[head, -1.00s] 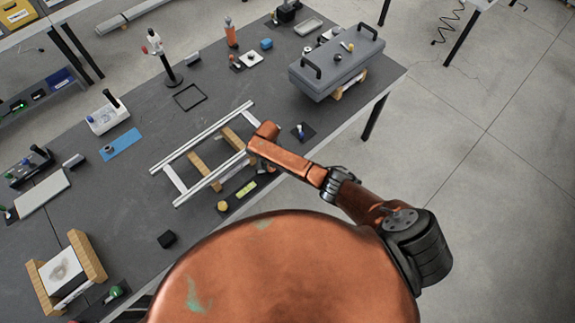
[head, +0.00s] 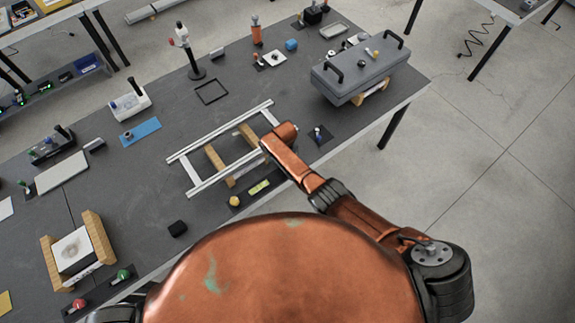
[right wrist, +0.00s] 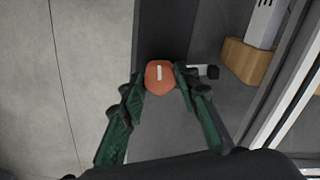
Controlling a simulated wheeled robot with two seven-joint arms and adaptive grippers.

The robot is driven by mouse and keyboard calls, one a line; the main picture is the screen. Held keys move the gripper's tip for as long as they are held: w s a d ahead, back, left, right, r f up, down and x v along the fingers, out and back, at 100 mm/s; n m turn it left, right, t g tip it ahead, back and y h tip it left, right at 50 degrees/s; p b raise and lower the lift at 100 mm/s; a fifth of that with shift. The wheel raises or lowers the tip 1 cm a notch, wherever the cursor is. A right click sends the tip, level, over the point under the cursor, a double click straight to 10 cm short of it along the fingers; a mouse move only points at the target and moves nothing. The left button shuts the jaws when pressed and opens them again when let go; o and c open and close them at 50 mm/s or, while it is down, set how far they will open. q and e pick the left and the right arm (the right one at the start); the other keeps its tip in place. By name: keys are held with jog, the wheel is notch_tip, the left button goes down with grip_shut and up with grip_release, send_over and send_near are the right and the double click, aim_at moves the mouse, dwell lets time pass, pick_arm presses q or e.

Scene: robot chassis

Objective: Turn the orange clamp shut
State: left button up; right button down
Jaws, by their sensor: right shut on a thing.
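The orange clamp (right wrist: 160,77) shows in the right wrist view as a rounded orange piece with a white stripe, near the aluminium frame. My right gripper (right wrist: 162,82) has its green fingers on both sides of it and is shut on it. In the head view my right arm reaches to the right end of the aluminium frame (head: 222,180), and it hides the clamp and the gripper there. How far the clamp is turned cannot be told. My left gripper is not in view.
The frame rests on wooden blocks (head: 216,161) on the dark bench (head: 145,185). A grey lidded case (head: 357,75) stands to the right. The bench's front edge is close to my body.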

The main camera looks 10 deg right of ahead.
jog(key=shift+m, duration=0.9)
jog(key=c, duration=1.5)
grip_release()
jog(key=shift+o, duration=0.2)
jog(key=shift+r, duration=0.65)
notch_tip(320, 180, up, 11)
jog(key=shift+f, duration=0.15)
